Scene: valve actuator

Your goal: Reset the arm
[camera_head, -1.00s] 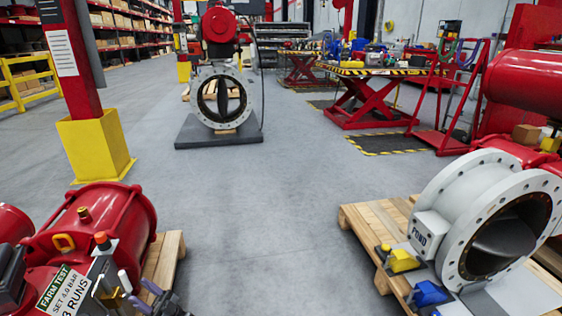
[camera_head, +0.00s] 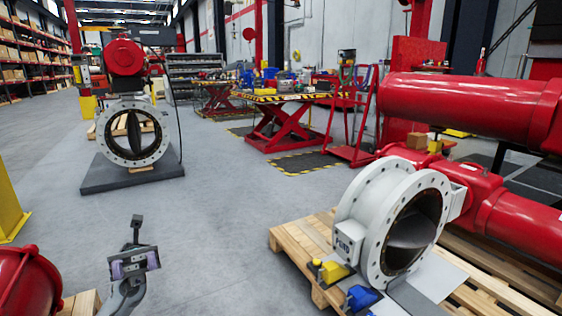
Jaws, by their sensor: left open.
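My left gripper (camera_head: 134,248) stands at the lower left of the head view, with its dark grey fingers and purple-edged body raised above the grey floor. It is open, and nothing shows between its fingers. It is apart from the red actuator (camera_head: 25,282) at the lower left corner, which is cut off by the picture edge. A large white flanged valve (camera_head: 432,195) with red cylinders (camera_head: 470,105) lies on a wooden pallet (camera_head: 300,240) at the right. My right gripper is not in view.
A yellow block (camera_head: 333,272) and a blue one (camera_head: 361,297) sit beside the valve. Another valve (camera_head: 132,135) with a red actuator stands on a dark slab (camera_head: 95,178) further back. A red lift table (camera_head: 275,125) stands behind. The middle floor is clear.

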